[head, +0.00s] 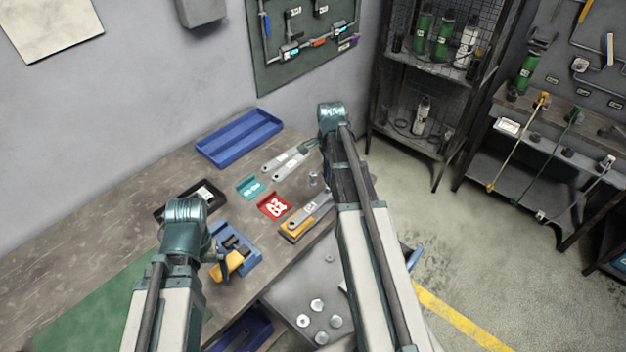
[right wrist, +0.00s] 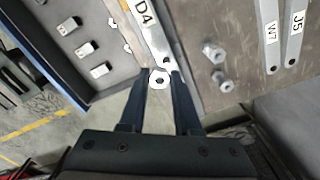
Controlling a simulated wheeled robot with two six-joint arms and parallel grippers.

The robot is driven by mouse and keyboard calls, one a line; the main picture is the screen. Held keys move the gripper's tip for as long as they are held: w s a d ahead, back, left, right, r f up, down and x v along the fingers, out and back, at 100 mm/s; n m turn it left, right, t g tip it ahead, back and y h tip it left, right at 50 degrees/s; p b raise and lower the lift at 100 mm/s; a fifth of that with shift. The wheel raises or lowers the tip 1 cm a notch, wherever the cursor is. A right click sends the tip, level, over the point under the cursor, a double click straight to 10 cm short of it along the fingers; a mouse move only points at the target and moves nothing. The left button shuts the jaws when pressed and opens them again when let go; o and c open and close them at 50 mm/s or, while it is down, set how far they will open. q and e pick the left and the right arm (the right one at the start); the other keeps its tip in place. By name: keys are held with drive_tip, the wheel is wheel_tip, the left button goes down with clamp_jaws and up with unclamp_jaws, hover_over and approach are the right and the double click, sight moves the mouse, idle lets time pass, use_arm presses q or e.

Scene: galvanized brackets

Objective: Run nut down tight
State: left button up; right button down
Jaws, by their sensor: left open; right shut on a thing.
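In the right wrist view my right gripper (right wrist: 161,75) is shut on a silvery hex nut (right wrist: 159,79), seen from above with a dark centre. The nut is at the end of the grey bracket marked D4 (right wrist: 145,30); how far down it sits cannot be told. In the head view a grey bracket (head: 312,208) lies on a yellow block (head: 291,229) near the bench's front edge. My right arm hides the right gripper there. My left gripper (head: 221,254) is open, partly hidden by its arm, beside a blue holder with a yellow part (head: 230,265).
Loose nuts (right wrist: 213,52) lie right of the bracket, with brackets W7 (right wrist: 270,30) and J5 (right wrist: 295,30) beyond. A grey tray (head: 285,284) holds several pale parts.

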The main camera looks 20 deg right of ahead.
drive_tip(key=shift+w+d+r, duration=0.15)
drive_tip(key=shift+w+r, duration=0.2)
drive_tip(key=shift+w, duration=0.25)
use_arm(q)
drive_tip(key=shift+w+a+r, duration=0.2)
drive_tip(key=shift+w+r, duration=0.1)
drive_tip(key=shift+w, duration=0.05)
use_arm(e)
drive_tip(key=shift+f, duration=0.1)
use_arm(q)
drive_tip(key=shift+f+b, duration=2.15)
drive_tip(key=shift+f, duration=0.05)
use_arm(e)
drive_tip(key=shift+f, duration=2.1)
use_arm(q)
drive_tip(key=shift+f+b, duration=0.95)
use_arm(e)
drive_tip(key=shift+f, duration=0.95)
drive_tip(key=m, duration=0.5)
drive_tip(key=shift+m, duration=0.4)
drive_tip(key=m, duration=0.6)
drive_tip(key=shift+s, duration=0.1)
